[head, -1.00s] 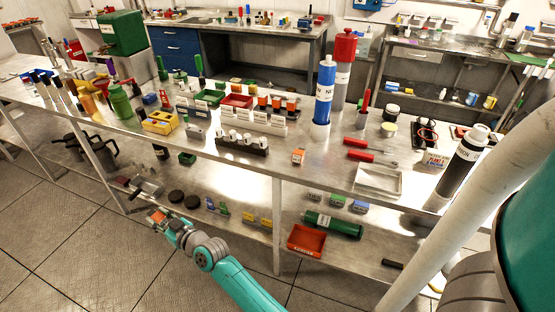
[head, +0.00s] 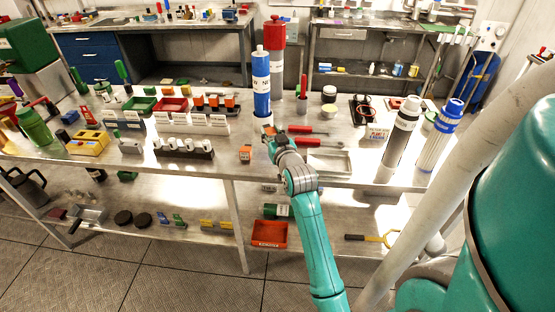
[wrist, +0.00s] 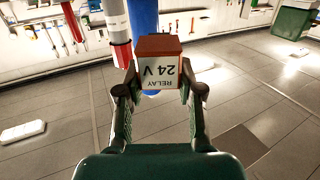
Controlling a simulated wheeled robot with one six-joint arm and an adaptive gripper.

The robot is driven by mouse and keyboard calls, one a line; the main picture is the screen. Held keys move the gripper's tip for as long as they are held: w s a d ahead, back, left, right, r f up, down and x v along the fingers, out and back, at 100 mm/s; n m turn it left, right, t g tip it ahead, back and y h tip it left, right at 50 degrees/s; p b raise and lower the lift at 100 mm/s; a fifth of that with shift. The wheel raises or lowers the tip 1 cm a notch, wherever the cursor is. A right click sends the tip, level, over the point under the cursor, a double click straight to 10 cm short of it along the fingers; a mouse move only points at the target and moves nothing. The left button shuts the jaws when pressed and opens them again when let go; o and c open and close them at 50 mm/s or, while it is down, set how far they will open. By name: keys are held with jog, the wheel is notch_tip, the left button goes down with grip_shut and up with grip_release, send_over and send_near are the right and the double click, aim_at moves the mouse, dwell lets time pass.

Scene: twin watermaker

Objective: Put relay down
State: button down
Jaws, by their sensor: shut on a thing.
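The relay (wrist: 158,68) is a white block with a red-brown end and the printed words "RELAY 24 V". It is clamped between the two fingertips of my gripper (wrist: 158,92) in the wrist view. In the head view my gripper (head: 270,138) is over the front part of the steel bench (head: 215,165), just in front of the blue cylinder. The relay is hard to make out there. A similar small orange and white block (head: 246,153) is on the bench just left of my gripper.
A tall blue cylinder (head: 261,88) and a red-topped one (head: 277,60) stand behind my gripper. Red-handled tools (head: 308,142) and a pale tray (head: 330,163) lie to the right. A rack of white-topped pieces (head: 184,149) is left. An orange bin (head: 269,235) sits on the lower shelf.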

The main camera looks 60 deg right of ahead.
jog(key=shift+s+d+r, duration=0.3)
jog(key=shift+s+d, duration=0.2)
jog(key=shift+s, duration=0.3)
jog(key=shift+m+g+h, duration=0.3)
jog(key=shift+h, duration=0.1)
jog(key=shift+s+d+f, duration=0.1)
jog(key=shift+s+f, duration=0.05)
jog(key=shift+f, duration=2.3)
jog(key=shift+s+d+f, duration=0.1)
jog(key=shift+s+f, duration=0.05)
jog(key=shift+f, duration=2.3)
jog(key=shift+f, duration=0.1)
jog(key=c, duration=0.7)
grip_release()
